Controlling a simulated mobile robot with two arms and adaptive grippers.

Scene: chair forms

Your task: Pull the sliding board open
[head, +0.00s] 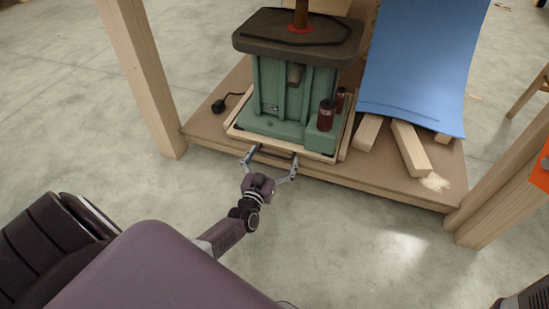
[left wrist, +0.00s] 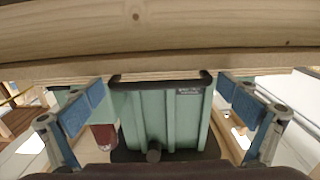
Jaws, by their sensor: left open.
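The sliding board (head: 233,128) is a light wood-edged board lying on the brown lower shelf (head: 207,122) of a wooden bench. A green machine (head: 270,90) with a dark top stands on it. A dark bar handle (head: 275,152) is at the board's front edge. My left gripper (head: 272,158) is open at this handle, one finger towards each end. In the left wrist view the open blue-padded fingers (left wrist: 160,105) stand left and right of the dark handle (left wrist: 160,78), with the green machine (left wrist: 165,120) between them. Contact with the handle cannot be told. My right gripper is not in view.
Wooden posts (head: 146,85) (head: 500,205) stand at the shelf's left and right. Wood offcuts (head: 410,149) and a blue sheet (head: 418,60) are right of the machine. A black plug (head: 218,106) lies on the left. The concrete floor (head: 345,235) before the shelf is clear.

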